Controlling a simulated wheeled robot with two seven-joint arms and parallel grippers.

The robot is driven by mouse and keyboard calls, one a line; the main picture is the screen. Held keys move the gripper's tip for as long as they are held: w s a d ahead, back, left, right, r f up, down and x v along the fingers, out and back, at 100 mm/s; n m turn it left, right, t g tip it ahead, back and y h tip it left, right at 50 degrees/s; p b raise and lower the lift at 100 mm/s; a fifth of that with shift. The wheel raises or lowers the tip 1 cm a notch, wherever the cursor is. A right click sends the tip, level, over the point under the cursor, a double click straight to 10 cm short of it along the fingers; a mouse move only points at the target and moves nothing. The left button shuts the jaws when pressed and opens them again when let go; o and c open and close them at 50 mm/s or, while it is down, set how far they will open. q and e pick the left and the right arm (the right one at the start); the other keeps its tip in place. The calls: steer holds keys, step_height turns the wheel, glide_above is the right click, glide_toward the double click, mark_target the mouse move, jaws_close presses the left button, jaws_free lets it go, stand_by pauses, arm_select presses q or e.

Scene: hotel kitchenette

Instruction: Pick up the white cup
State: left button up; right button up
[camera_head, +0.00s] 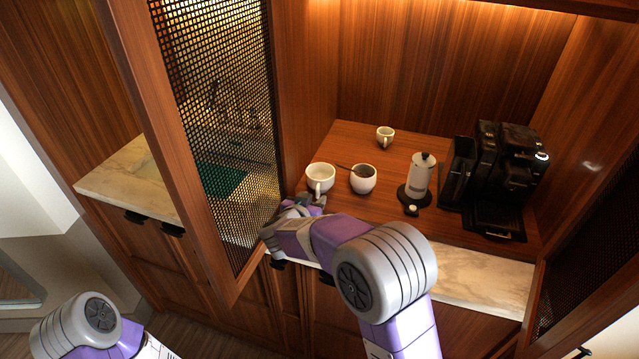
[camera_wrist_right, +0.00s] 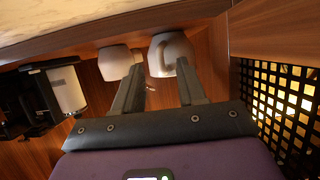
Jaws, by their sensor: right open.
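A white cup (camera_head: 320,176) with its handle facing me stands upright at the left front of the wooden shelf. My right gripper (camera_head: 306,203) is just in front of it, low near the shelf edge. In the right wrist view the cup (camera_wrist_right: 172,54) shows upside down just beyond the fingertips (camera_wrist_right: 160,68), which are apart with nothing held between them. Whether a finger touches the cup, I cannot tell. A smaller white cup (camera_head: 385,136) stands further back. My left gripper is out of view; only part of that arm shows.
A white bowl-like vessel (camera_head: 363,182) with a spoon stands close right of the cup; it also shows in the wrist view (camera_wrist_right: 115,63). A white canister (camera_head: 421,174) and a black coffee machine (camera_head: 505,170) stand further right. An open mesh door (camera_head: 222,130) flanks my right arm's left side.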

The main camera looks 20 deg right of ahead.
mark_target(317, 197)
steer(key=x, duration=0.2)
steer(key=b+x, duration=0.1)
steer(key=x, duration=0.1)
steer(key=shift+f, duration=0.35)
steer(key=shift+w+d+b, duration=0.2)
steer(key=shift+w+b, duration=0.1)
steer(key=shift+w, duration=0.05)
jaws_close()
